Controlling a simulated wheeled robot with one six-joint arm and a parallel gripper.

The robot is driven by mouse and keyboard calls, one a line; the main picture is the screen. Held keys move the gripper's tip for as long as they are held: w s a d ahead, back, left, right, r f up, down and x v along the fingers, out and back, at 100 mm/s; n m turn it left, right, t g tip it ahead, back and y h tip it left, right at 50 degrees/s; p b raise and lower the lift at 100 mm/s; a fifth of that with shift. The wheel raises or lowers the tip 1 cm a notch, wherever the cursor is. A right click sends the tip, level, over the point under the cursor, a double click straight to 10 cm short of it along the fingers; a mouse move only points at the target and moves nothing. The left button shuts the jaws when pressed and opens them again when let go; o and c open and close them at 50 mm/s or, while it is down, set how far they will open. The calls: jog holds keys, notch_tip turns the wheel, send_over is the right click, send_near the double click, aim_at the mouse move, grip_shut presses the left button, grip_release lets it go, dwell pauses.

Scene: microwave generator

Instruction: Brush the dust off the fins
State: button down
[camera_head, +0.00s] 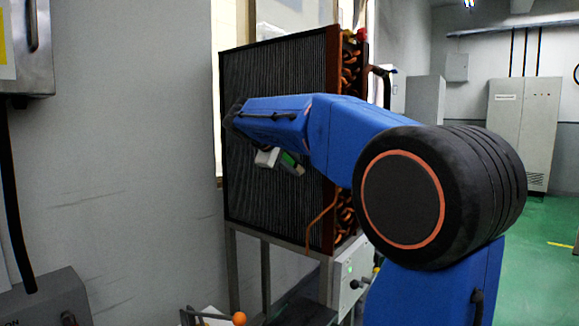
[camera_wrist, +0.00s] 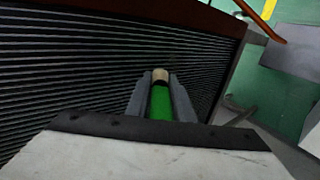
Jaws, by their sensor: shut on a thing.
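The finned coil panel (camera_head: 285,90) stands upright in a dark frame on a metal stand, with copper tube bends along its right side. Its dark fins (camera_wrist: 60,75) fill the left and middle of the wrist view. My gripper (camera_wrist: 160,92) is shut on a green-handled brush (camera_wrist: 160,104) with a pale tip, which points toward the fins. In the head view, the gripper and part of the green handle (camera_head: 289,159) show below my blue arm, in front of the panel. I cannot tell whether the tip touches the fins. Dust is not clearly visible.
A copper pipe (camera_head: 322,221) runs down the panel's lower right. A control box (camera_head: 350,282) sits on the stand below. A grey wall (camera_head: 130,150) stands close on the left. Grey cabinets (camera_head: 525,125) stand far right, with open green floor before them.

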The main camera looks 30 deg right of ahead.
jog(key=shift+s+d, duration=0.3)
jog(key=shift+s, duration=0.5)
jog(key=shift+s+d, duration=0.25)
jog(key=shift+s, duration=0.5)
jog(key=shift+s+d, duration=0.3)
jog(key=shift+s, duration=0.5)
jog(key=shift+a+r, duration=0.1)
jog(key=shift+r, duration=0.6)
jog(key=w+a, duration=0.3)
jog(key=w, duration=0.7)
jog(key=shift+w+a, duration=0.25)
jog(key=shift+a, duration=0.15)
jog(key=shift+s+a, duration=0.35)
jog(key=shift+a, duration=0.55)
jog(key=shift+s+a, duration=0.3)
jog(key=shift+a, duration=0.55)
jog(key=shift+s+a, duration=0.35)
jog(key=shift+a, duration=0.55)
jog(key=shift+a, duration=0.1)
jog(key=a, duration=0.1)
jog(key=s+a, duration=0.1)
jog(key=shift+a, duration=0.3)
